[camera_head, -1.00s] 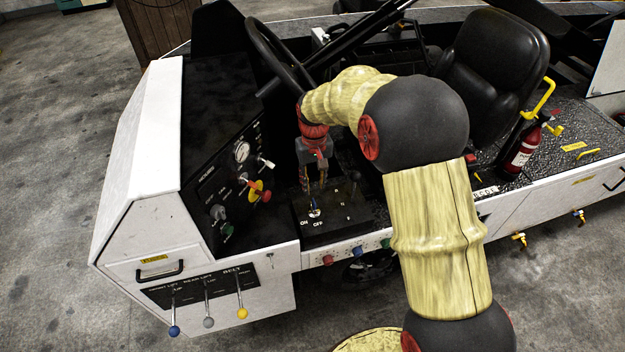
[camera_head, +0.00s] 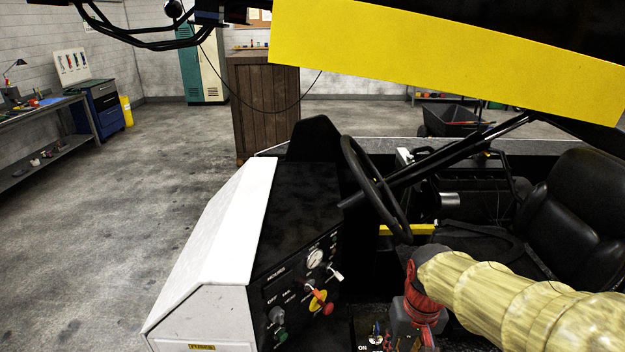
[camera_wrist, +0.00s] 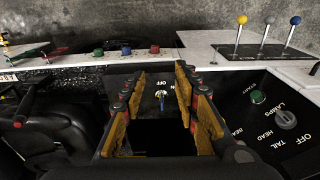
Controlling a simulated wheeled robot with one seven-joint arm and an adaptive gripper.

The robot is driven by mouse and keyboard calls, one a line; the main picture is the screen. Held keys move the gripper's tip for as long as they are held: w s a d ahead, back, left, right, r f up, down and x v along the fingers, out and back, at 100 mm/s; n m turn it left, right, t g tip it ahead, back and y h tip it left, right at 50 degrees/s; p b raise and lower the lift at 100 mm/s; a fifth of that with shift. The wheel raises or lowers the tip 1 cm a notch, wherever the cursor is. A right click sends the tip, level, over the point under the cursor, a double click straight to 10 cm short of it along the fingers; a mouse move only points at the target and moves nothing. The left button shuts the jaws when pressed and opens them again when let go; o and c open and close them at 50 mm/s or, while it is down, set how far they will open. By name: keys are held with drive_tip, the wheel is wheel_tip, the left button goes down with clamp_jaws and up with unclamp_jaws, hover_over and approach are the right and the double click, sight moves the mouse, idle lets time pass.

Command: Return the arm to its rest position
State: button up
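My arm comes in from the lower right of the head view. My gripper (camera_head: 418,340) hangs at its end, cut off by the bottom edge. In the wrist view my gripper (camera_wrist: 161,76) is open, its two fingers standing well apart with nothing held between them. The key switch (camera_wrist: 161,98) on the black ON/OFF panel shows in the gap between the fingers. It also shows in the head view (camera_head: 375,338), just left of the gripper. I cannot tell the distance between fingers and switch.
The steering wheel (camera_head: 374,190) and dashboard (camera_head: 300,235) stand close left of my arm. The black seat (camera_head: 580,205) is at the right. A yellow beam (camera_head: 450,60) crosses above. Coloured-knob levers (camera_wrist: 266,35) show in the wrist view. Open floor (camera_head: 150,190) lies left.

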drive_tip(key=s+r+t+b, duration=0.2)
drive_tip(key=s+r+t, duration=0.2)
drive_tip(key=s+r, duration=0.3)
drive_tip(key=s, duration=0.4)
drive_tip(key=shift+s+r+t, duration=0.25)
drive_tip(key=shift+r+t, duration=0.05)
